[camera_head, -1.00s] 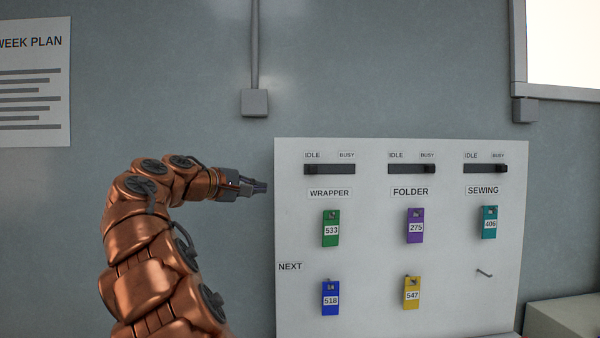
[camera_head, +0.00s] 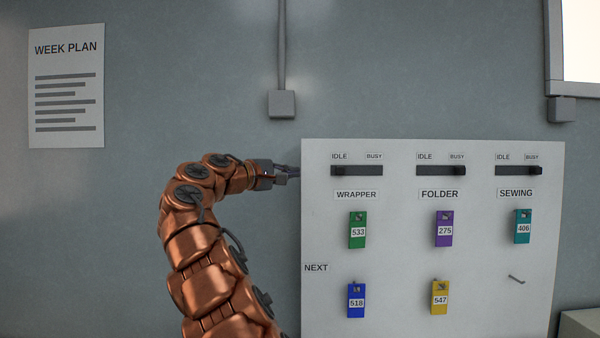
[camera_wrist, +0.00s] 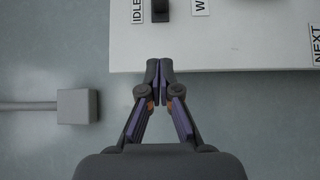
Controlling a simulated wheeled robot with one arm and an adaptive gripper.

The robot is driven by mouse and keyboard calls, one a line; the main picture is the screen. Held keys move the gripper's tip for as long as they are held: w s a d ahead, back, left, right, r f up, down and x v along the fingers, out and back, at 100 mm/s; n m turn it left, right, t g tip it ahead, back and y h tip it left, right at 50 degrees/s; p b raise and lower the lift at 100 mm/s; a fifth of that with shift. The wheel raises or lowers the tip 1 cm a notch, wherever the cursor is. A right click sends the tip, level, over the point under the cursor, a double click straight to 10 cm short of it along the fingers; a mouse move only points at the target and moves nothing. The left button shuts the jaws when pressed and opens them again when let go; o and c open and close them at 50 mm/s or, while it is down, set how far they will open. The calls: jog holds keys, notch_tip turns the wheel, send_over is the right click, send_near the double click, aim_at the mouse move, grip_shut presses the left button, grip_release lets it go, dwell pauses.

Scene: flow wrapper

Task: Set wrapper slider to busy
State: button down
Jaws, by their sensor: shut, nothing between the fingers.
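The wrapper slider (camera_head: 357,171) is a dark horizontal track at the top left of the white board, above the WRAPPER label. Its knob (camera_head: 338,170) stands at the left end, under IDLE; BUSY is at the right end. In the wrist view the black knob (camera_wrist: 160,12) shows at the top edge beside the IDLE label, partly cut off. My gripper (camera_head: 297,172) is at the board's left edge, level with the slider and left of it. In the wrist view its fingertips (camera_wrist: 160,64) are together and empty, short of the knob; whether they touch the board is unclear.
The board (camera_head: 325,230) also carries a folder slider (camera_head: 435,171) and a sewing slider (camera_head: 515,171), both with knobs toward BUSY. Several coloured number tags hang below. A grey wall box (camera_head: 282,104) with a conduit is above my gripper.

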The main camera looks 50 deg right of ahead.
aim_at(337, 170)
jog(key=d, duration=0.3)
jog(key=s+d+p, duration=0.1)
jog(key=d, duration=0.1)
jog(key=d+p, duration=0.1)
jog(key=d, duration=0.2)
jog(key=shift+s+d, duration=0.15)
jog(key=shift+d, duration=0.2)
jog(key=shift+s+d, duration=0.4)
jog(key=shift+s, duration=0.3)
jog(key=shift+s+d+b, duration=0.35)
jog(key=shift+s+d, duration=0.25)
jog(key=shift+s, duration=0.05)
jog(key=shift+s, duration=0.1)
jog(key=shift+s+d+r+b, duration=0.1)
jog(key=shift+s+d+b, duration=0.35)
jog(key=shift+s+d, duration=1.1)
jog(key=shift+s, duration=0.3)
jog(key=shift+s+d, duration=0.9)
jog(key=shift+s, duration=0.2)
jog(key=shift+s+d, duration=0.85)
jog(key=shift+s, duration=0.3)
jog(key=shift+a, duration=0.1)
